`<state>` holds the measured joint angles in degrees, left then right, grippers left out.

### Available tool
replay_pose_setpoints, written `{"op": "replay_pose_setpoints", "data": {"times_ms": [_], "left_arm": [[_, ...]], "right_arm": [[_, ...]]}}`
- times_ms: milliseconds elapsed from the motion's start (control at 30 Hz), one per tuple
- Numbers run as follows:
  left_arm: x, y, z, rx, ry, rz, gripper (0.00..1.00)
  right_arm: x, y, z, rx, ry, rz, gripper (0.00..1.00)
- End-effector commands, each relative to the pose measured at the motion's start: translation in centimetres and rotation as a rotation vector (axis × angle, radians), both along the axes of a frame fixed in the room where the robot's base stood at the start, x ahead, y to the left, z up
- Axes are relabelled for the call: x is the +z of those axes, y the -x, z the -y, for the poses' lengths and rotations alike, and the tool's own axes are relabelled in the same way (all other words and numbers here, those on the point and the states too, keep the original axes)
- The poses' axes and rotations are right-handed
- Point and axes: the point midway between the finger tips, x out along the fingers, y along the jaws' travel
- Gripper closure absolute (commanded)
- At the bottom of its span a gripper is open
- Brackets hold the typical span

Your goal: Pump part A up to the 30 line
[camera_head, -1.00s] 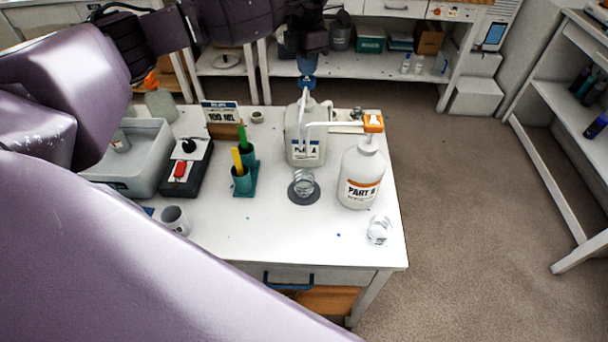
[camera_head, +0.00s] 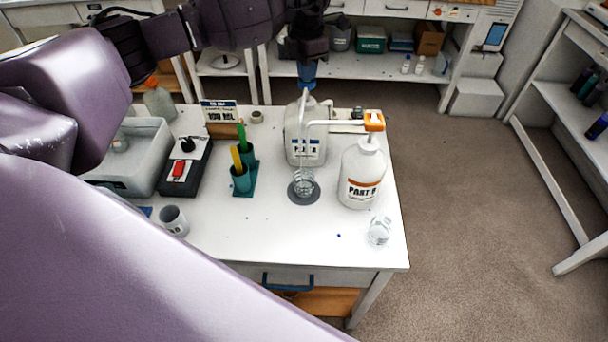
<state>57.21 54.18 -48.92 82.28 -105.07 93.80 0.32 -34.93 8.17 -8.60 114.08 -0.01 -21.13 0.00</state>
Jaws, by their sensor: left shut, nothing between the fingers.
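The part A jug (camera_head: 294,132) is a whitish container with a blue pump head (camera_head: 307,73) at the back of the white table. My left gripper (camera_head: 308,56) is shut and empty, right above the pump head and seeming to touch it. A clear cup (camera_head: 303,183) stands on a dark round pad (camera_head: 304,197) in front of the jug. A thin pale line runs down from the spout toward the cup. The cup's lines and fill level are too small to read. My right gripper is not in view.
The part B bottle (camera_head: 361,178) with an orange pump stands right of the cup. Another clear cup (camera_head: 379,231) is near the right edge. A teal holder (camera_head: 243,180) with sticks and a mug (camera_head: 174,220) are left. The front middle of the table (camera_head: 270,235) is clear.

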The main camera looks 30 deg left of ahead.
Motion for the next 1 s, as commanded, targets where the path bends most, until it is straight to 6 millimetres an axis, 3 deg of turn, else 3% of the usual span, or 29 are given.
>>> {"op": "replay_pose_setpoints", "data": {"times_ms": [467, 1000], "left_arm": [[-1.2, 0.1, 0.0, 0.0, -0.001, -0.003, 1.0], [-1.8, 0.1, 0.0, 0.0, -0.001, -0.004, 1.0]], "right_arm": [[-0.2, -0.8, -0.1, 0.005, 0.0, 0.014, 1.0], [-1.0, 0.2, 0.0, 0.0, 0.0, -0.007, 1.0]]}}
